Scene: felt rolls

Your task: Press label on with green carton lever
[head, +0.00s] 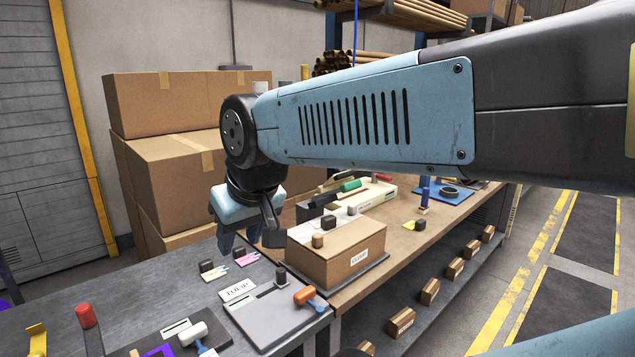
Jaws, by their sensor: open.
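A lever with a green handle (350,185) lies across a pale device on the wooden bench, behind a brown carton (335,255). The carton has a small white label (359,258) on its front, its word too small to read surely. My gripper (250,240) points down, open and empty, left of the carton and above the grey table. It is apart from the green handle, which is farther back and to the right. Part of the green lever's mount is hidden behind other things.
A grey plate (262,322) with a "TULIP" card (238,290) and an orange-handled lever (304,296) lies in front. White (193,333) and red (86,315) handles stand at the lower left. Large stacked boxes (180,175) rise behind my gripper. The right floor is clear.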

